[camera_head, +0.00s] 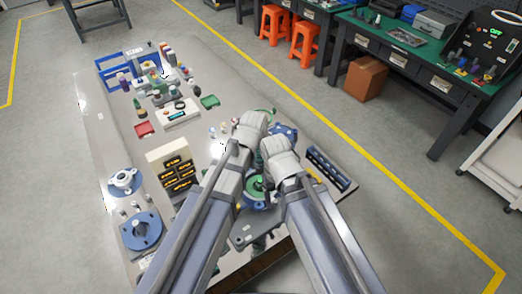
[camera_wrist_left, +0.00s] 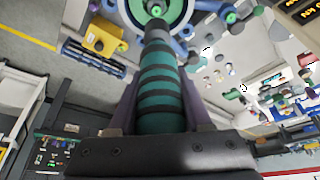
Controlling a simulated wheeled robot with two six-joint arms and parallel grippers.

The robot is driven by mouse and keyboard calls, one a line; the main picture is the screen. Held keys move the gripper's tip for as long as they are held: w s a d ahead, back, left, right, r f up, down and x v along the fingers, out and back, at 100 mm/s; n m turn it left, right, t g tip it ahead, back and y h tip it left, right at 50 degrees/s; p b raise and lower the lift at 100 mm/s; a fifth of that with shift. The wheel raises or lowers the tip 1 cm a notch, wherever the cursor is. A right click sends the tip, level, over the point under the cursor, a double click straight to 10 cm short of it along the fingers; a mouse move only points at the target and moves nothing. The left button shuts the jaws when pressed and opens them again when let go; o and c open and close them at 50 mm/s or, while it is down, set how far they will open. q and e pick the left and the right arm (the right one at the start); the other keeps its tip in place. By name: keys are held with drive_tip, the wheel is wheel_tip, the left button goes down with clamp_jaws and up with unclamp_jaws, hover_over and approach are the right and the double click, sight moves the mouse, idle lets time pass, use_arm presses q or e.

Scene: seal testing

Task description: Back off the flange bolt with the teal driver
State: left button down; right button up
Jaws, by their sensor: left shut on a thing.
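The teal driver (camera_wrist_left: 160,95) has dark bands along its handle. My left gripper (camera_wrist_left: 165,115) is shut around the handle, one finger on each side. The driver's far end reaches toward a green flange (camera_wrist_left: 176,14) in a blue housing at the top of the left wrist view. A small round bolt head (camera_wrist_left: 156,10) shows at the flange's middle. Whether the driver touches the bolt cannot be told. In the head view the green flange (camera_head: 256,188) shows between my two forearms. My right gripper's fingers are hidden behind its wrist there, so their state cannot be told.
A rack of dark slots (camera_head: 328,168) lies just right of my wrists. A cream block with several black displays (camera_head: 171,166) stands left of my left arm. Blue flange fixtures (camera_head: 142,229) are at the table's left edge. Bare tabletop (camera_head: 112,150) shows farther back.

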use_arm(q)
drive_tip(key=shift+f, duration=0.1)
wheel_tip(320, 180, down, 5)
drive_tip(key=b, duration=0.5)
drive_tip(key=shift+f+b, duration=0.9)
drive_tip(key=shift+b, duration=0.05)
idle(1.7)
drive_tip(key=shift+s, duration=0.15)
idle(0.6)
drive_tip(key=shift+r+p, duration=0.4)
drive_tip(key=shift+r, duration=0.05)
idle(3.2)
